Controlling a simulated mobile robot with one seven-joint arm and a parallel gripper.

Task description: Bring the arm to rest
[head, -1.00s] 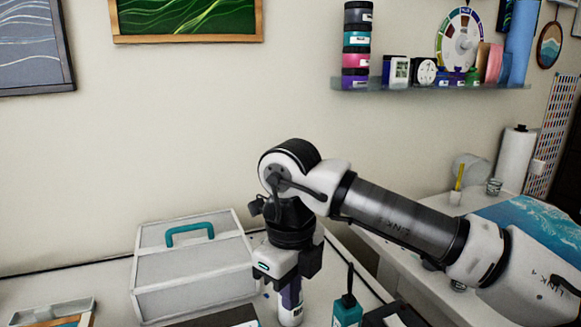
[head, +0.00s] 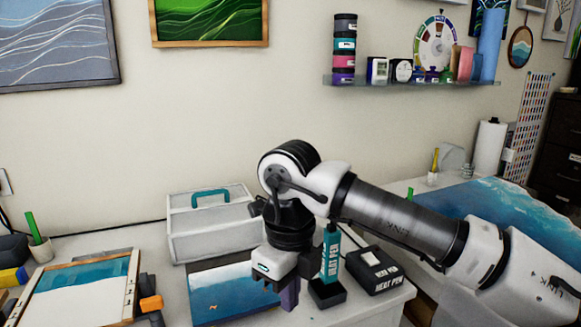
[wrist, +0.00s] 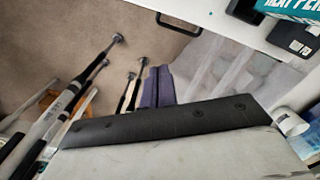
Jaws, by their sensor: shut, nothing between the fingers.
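My gripper (head: 289,303) hangs at the end of my bent arm (head: 400,222) in the head view, its purple fingers pointing down. The fingers are together with nothing visible between them. In the wrist view the purple fingers (wrist: 159,85) are side by side over the brown floor, apart from the table edge.
A white case (head: 210,235) with a teal handle stands by the wall. A black heat pen box (head: 373,272) is near the gripper. A framed seascape (head: 80,285) lies left. Another seascape panel (head: 500,205) lies right. Pale and black poles (wrist: 60,118) show in the wrist view.

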